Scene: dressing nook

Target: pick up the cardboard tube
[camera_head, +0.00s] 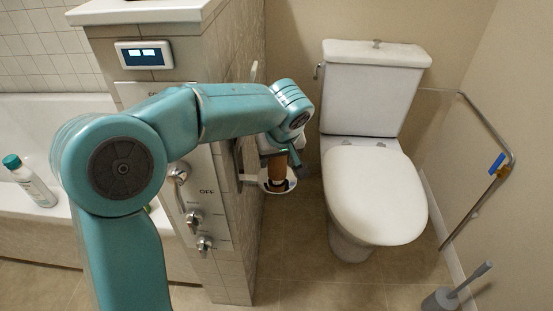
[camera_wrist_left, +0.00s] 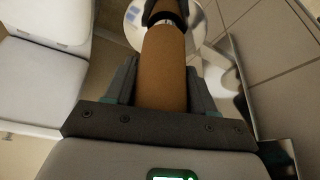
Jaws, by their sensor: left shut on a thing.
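The cardboard tube (camera_head: 278,168) is a brown cylinder standing beside the tiled half-wall, left of the toilet. In the left wrist view the tube (camera_wrist_left: 163,72) runs up the middle between the two dark fingers. My left gripper (camera_head: 281,158) is shut on the tube from above. In the left wrist view my left gripper (camera_wrist_left: 164,85) has a finger against each side of it. The tube's far end is over a round white piece (camera_head: 290,184) with a dark centre; I cannot tell whether they touch. My right gripper is not in view.
The toilet (camera_head: 375,190) stands close on the right. The tiled half-wall with a control panel (camera_head: 205,205) is on the left. A bottle (camera_head: 30,182) is on the bathtub edge (camera_head: 60,203). A metal rail (camera_head: 480,205) and a brush (camera_head: 455,290) are at the far right.

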